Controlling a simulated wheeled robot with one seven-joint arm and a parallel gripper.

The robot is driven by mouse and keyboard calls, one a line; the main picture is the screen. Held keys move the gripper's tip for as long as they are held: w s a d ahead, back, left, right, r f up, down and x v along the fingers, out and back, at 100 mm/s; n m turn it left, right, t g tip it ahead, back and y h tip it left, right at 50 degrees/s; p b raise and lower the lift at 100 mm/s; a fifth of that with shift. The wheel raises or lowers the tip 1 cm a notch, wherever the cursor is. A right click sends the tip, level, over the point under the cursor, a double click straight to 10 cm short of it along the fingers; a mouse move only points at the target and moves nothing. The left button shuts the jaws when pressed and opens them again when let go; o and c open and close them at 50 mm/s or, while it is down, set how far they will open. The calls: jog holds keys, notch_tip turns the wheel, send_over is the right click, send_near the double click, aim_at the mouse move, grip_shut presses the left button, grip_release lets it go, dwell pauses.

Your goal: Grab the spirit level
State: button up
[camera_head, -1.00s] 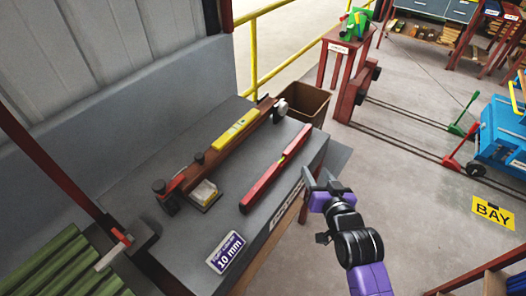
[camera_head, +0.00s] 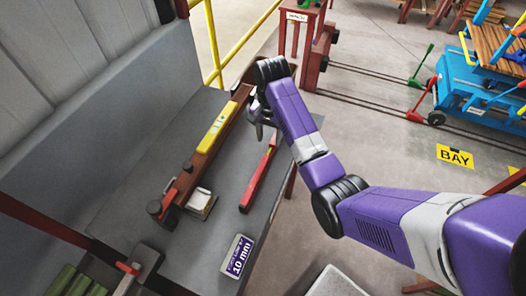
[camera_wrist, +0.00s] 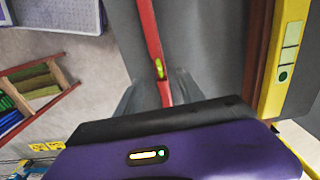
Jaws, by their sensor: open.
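The spirit level, a slim red bar with a yellow-green vial, lies on the grey bench (camera_head: 219,225). In the head view, its red body (camera_head: 258,178) is partly covered by my arm at the far end. In the wrist view, the spirit level (camera_wrist: 149,30) runs up the middle, its vial near the fingers. My gripper (camera_head: 260,118) is above the far end of the level, open and empty. In the wrist view my gripper (camera_wrist: 165,92) has one finger on each side of the red bar; I cannot tell its height above it.
A brown rail with a yellow bar (camera_head: 217,127) on it lies left of the level, close to my gripper. A small pale block (camera_head: 200,200) and a "10 mm" label plate (camera_head: 238,256) are nearer. A yellow railing (camera_head: 213,45) stands behind.

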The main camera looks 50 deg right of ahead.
aim_at(269, 149)
jog(key=shift+d+f+p, duration=0.1)
jog(key=shift+f+p, duration=0.55)
jog(key=shift+f, duration=3.25)
grip_shut()
jog(key=shift+r, duration=0.1)
